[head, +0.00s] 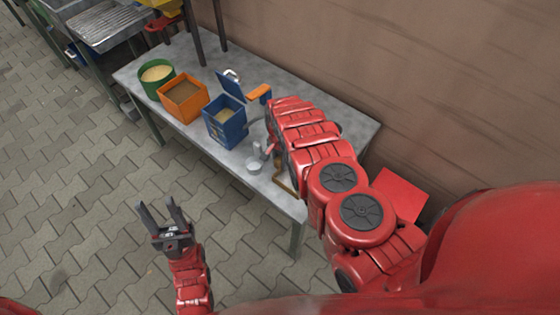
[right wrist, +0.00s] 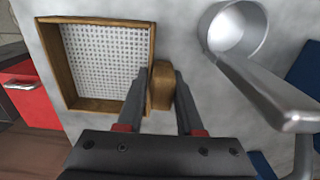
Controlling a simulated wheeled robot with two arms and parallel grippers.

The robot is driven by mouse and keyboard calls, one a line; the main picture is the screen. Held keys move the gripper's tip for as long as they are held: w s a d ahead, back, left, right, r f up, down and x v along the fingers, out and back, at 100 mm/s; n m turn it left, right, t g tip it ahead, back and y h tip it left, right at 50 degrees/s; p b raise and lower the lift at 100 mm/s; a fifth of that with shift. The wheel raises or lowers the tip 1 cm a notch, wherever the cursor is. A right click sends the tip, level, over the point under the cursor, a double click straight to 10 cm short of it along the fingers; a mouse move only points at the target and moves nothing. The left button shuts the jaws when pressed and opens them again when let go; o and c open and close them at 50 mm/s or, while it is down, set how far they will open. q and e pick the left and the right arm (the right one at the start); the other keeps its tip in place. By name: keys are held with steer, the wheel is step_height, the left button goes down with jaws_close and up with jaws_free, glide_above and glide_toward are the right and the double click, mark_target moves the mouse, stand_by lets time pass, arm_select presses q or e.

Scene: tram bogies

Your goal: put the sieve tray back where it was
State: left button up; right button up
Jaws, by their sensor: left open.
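The sieve tray (right wrist: 106,62), a square wooden frame with white mesh, lies at the left of the right wrist view, over the grey table top. Its short wooden handle (right wrist: 163,88) is between the fingers of my right gripper (right wrist: 162,78). The fingers are close to the handle on both sides, and I cannot tell whether they press on it. In the head view only a brown edge of the tray (head: 284,184) shows near the table's front right corner; my right arm hides the rest. My left gripper (head: 162,215) is open and empty, off the table over the paving.
On the table (head: 190,135) stand a green tub (head: 156,74), an orange box (head: 184,98), and a blue box (head: 226,122) with its lid up. A metal cup (right wrist: 238,30) with a long handle is close right of my right gripper. A wall stands behind.

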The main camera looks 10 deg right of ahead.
steer(key=o, duration=0.4)
steer(key=shift+o, duration=0.2)
